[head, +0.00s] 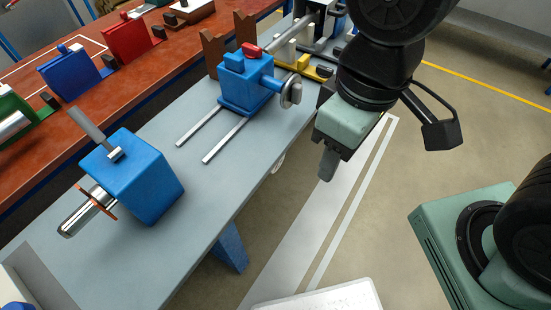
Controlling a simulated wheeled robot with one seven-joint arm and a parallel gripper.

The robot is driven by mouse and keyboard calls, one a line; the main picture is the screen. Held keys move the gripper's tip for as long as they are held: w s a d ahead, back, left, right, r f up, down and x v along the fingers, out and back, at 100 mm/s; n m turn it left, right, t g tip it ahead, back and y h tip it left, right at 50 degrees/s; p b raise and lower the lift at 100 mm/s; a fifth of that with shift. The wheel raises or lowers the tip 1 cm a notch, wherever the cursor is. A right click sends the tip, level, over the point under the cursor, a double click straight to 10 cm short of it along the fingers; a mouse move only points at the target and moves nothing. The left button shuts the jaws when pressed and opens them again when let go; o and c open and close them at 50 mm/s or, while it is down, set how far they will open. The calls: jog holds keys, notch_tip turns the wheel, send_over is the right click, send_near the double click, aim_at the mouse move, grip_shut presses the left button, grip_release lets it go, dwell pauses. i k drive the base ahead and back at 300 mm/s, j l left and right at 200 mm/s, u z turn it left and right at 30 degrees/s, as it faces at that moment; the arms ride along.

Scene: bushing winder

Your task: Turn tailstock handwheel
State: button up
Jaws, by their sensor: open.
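The blue tailstock (247,82) stands on two pale rails on the grey bench, in the upper middle of the head view. A red knob (252,49) is on its top. A grey round disc, which looks like the handwheel (291,93), sticks out on a blue shaft at its right side, near the bench edge. My gripper (327,166) hangs pointing down, to the right of and nearer than the handwheel in the picture, past the bench edge. It is open and apart from the wheel. Its fingers overlap, so the gap between them is hidden.
A blue block (135,175) with a lever and metal cylinder stands nearer on the grey bench (200,235). A red-brown bench (165,60) with coloured fixtures runs behind. Yellow and dark parts (305,65) lie beyond the tailstock.

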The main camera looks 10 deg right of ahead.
aim_at(291, 94)
jog(key=u, duration=0.25)
jog(key=k+j+z, duration=0.25)
jog(key=j, duration=0.2)
jog(key=k, duration=0.75)
jog(key=i+l, duration=0.15)
jog(key=l, duration=0.15)
jog(key=i+l+u, duration=0.15)
jog(key=l, duration=0.15)
jog(key=i+l, duration=0.1)
jog(key=l, duration=0.25)
jog(key=i+l+u, duration=0.15)
jog(key=l, duration=0.15)
